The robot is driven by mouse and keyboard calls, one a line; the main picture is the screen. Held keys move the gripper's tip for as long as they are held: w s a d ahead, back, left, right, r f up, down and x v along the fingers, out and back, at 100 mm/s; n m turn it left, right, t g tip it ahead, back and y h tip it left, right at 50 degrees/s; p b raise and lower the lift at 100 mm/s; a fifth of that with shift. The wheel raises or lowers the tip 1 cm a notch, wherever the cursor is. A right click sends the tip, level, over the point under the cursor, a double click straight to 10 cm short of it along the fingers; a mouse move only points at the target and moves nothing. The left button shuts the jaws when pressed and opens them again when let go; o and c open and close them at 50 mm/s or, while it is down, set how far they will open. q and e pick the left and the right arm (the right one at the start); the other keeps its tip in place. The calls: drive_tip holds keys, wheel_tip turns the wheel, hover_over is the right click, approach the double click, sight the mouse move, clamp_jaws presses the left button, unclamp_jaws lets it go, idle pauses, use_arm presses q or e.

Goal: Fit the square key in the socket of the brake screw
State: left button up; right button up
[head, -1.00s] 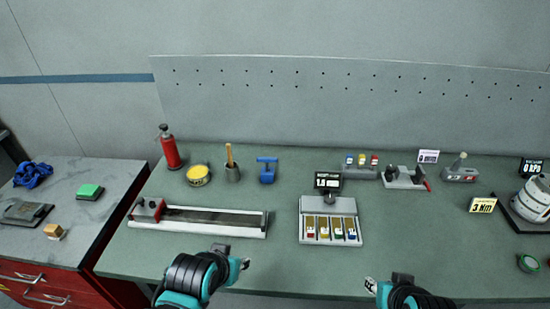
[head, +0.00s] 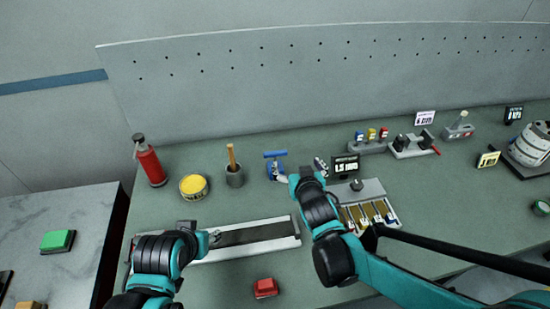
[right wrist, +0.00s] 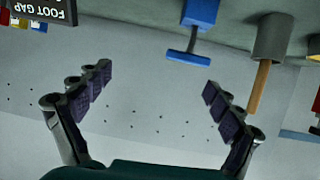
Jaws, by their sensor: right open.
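A blue T-handled tool (head: 275,164), which looks like the square key, stands on the green bench; it shows inverted in the right wrist view (right wrist: 195,28). My right gripper (head: 302,172) is open and empty just right of it. In the right wrist view, the blue tool lies beyond and between the spread fingers (right wrist: 160,78), clear of both. My left gripper (head: 200,238) is over the long grey rail at the left, its jaws not clear. I cannot make out the brake screw's socket.
A wooden-handled pot (head: 234,176), yellow tin (head: 194,187) and red bottle (head: 149,163) stand left of the blue tool. A red block (head: 265,287) lies in front.

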sight(276, 154)
use_arm(q)
drive_tip(key=shift+a+f, duration=0.2)
drive_tip(key=shift+f, duration=0.15)
drive_tip(key=shift+d+f+b, duration=0.1)
drive_tip(key=shift+f+b, duration=0.3)
drive_tip(key=shift+b, duration=0.25)
use_arm(e)
drive_tip(key=shift+n+t+y, duration=0.3)
drive_tip(key=shift+t+y, duration=0.2)
drive_tip(key=shift+y, duration=0.1)
drive_tip(key=w+a, duration=0.1)
drive_tip(key=w+a+f, duration=0.1)
drive_tip(key=w+a, duration=0.1)
drive_tip(key=w+a+f, duration=0.1)
drive_tip(key=a, duration=0.1)
drive_tip(key=shift+w, duration=0.35)
use_arm(q)
wheel_tip(276, 154, down, 2)
drive_tip(key=shift+f+b, duration=0.1)
drive_tip(key=shift+b, duration=0.9)
use_arm(e)
drive_tip(key=x, duration=0.2)
drive_tip(key=f+x, duration=0.1)
drive_tip(key=x, duration=0.1)
drive_tip(key=shift+a, duration=0.2)
drive_tip(key=shift+w+f, duration=0.1)
drive_tip(key=shift+w, duration=0.2)
drive_tip(key=shift+s, duration=0.1)
drive_tip(key=c, duration=1.3)
